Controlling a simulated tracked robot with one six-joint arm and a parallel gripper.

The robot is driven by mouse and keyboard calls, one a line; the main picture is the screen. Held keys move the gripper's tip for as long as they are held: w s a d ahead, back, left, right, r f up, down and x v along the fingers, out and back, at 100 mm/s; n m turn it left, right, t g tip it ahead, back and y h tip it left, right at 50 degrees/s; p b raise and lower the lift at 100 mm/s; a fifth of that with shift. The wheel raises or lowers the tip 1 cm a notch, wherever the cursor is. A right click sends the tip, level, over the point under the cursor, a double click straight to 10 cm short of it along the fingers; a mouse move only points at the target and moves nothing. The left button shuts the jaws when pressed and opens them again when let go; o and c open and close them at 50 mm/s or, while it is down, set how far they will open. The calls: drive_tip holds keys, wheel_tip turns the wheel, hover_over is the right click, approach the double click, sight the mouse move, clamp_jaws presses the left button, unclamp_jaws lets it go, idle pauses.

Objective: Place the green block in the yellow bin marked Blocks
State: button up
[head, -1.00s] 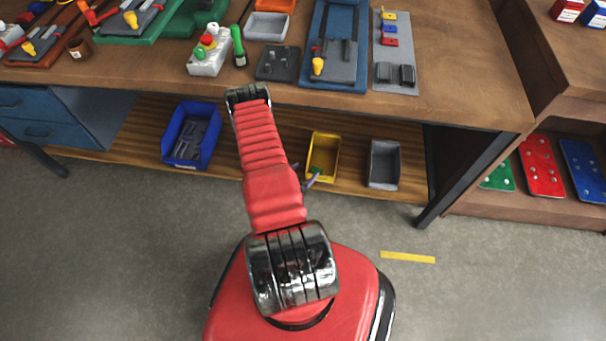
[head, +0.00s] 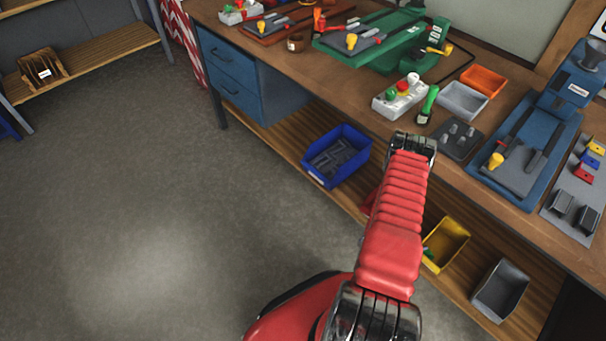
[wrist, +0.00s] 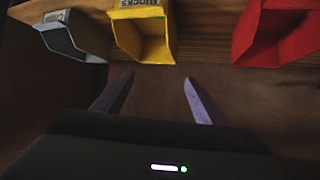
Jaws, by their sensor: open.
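The yellow bin (head: 456,231) stands on the low shelf under the workbench, partly behind my arm in the head view. In the wrist view the yellow bin (wrist: 146,13) has a label reading Blocks, and its visible inside looks bare. A small green patch (head: 428,253) shows at the bin's left side in the head view; I cannot tell whether it is the green block or whether it lies inside. No green block shows in the wrist view. My gripper (wrist: 158,78) is open, with nothing between its fingers, apart from the yellow bin. My arm hides it in the head view.
A grey bin (head: 519,284) stands right of the yellow one. A red bin (wrist: 262,50) and a blue bin (head: 362,148) holding grey parts are also on the shelf. The cluttered workbench (head: 285,65) overhangs them. The floor (head: 150,190) at left is clear.

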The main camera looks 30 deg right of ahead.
drive_tip(key=w+a+r+n+t+y, duration=0.1)
drive_tip(key=w+r+n+t+y, duration=0.15)
drive_tip(key=w+r, duration=0.8)
drive_tip(key=w+a+r+n+t+y, duration=0.1)
drive_tip(key=w+r+t, duration=0.2)
drive_tip(key=w+r, duration=0.7)
drive_tip(key=w+a+r+n+t+y, duration=0.3)
drive_tip(key=w+a+r+n, duration=0.2)
drive_tip(key=w+a+r, duration=1.1)
drive_tip(key=s+a+r+n+y, duration=0.2)
drive_tip(key=s+a+r+n, duration=0.15)
drive_tip(key=a+r, duration=0.65)
drive_tip(key=s+a+r+n+y, duration=0.2)
drive_tip(key=s+a+r, duration=0.2)
drive_tip(key=a+r, duration=0.6)
drive_tip(key=s+a+r+n, duration=0.3)
drive_tip(key=s+a, duration=0.2)
drive_tip(key=s, duration=0.5)
drive_tip(key=s+a+r+n+g+y, duration=0.1)
drive_tip(key=s+a+r+n, duration=0.1)
drive_tip(key=s+a, duration=0.4)
drive_tip(key=s+r, duration=0.1)
drive_tip(key=s, duration=0.3)
drive_tip(key=shift+a+n, duration=0.15)
drive_tip(key=shift+n, duration=0.25)
drive_tip(key=shift+s+g+y, duration=0.1)
drive_tip(key=shift+g+y, duration=0.15)
